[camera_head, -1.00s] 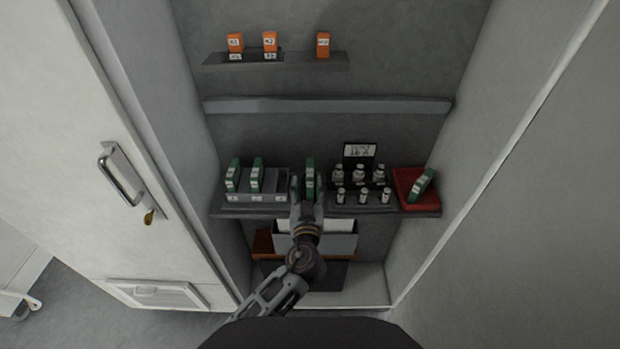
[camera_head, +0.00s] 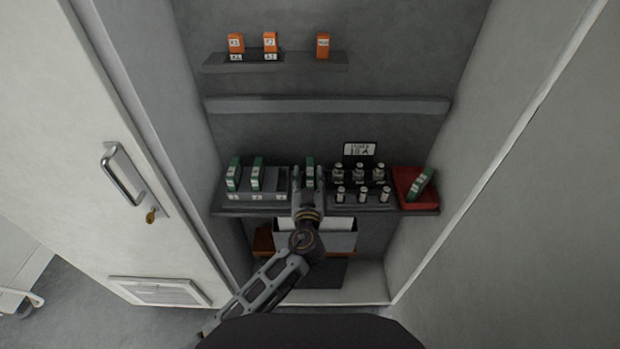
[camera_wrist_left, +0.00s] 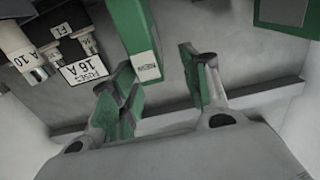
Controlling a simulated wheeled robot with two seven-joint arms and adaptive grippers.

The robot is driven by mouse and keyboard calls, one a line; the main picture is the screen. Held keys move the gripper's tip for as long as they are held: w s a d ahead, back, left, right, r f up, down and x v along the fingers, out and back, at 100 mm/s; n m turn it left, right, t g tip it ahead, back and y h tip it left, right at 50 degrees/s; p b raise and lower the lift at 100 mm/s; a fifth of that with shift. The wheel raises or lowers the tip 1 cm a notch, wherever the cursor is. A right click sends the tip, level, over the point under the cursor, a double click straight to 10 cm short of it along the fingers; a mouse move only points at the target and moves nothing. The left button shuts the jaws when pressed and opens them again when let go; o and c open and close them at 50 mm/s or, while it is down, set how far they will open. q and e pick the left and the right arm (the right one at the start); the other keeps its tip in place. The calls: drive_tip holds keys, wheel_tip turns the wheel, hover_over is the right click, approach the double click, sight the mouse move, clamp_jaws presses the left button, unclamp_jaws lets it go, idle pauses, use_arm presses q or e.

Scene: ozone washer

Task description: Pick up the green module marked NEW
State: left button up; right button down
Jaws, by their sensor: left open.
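The green module marked NEW (camera_head: 310,171) stands upright on the lower shelf between the grey rack and the fuse holders; its label (camera_wrist_left: 146,66) shows in the left wrist view. My left gripper (camera_head: 309,187) is directly in front of it in the head view. In the left wrist view my left gripper (camera_wrist_left: 157,70) is open, with green-padded fingers on either side of the module's labelled end. I cannot tell whether either pad touches it. The module's lower part is hidden behind the gripper in the head view. My right gripper is not in view.
A grey rack (camera_head: 266,197) with two green modules stands left of the gripper. Several fuses (camera_head: 362,174) stand close on the right, then a red tray (camera_head: 402,177) with a tilted green module. Orange boxes (camera_head: 270,42) stand on the upper shelf. Cabinet walls flank both sides.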

sight(310, 167)
use_arm(q)
drive_tip(key=shift+w+d+f+p, duration=0.15)
drive_tip(key=shift+w+p, duration=0.2)
drive_tip(key=shift+w, duration=0.4)
drive_tip(key=shift+w+d+p, duration=0.15)
drive_tip(key=shift+w+p, duration=0.15)
drive_tip(key=shift+w, duration=1.05)
drive_tip(key=shift+w+f, duration=0.1)
drive_tip(key=shift+w, duration=0.2)
drive_tip(key=c, duration=0.8)
clamp_jaws()
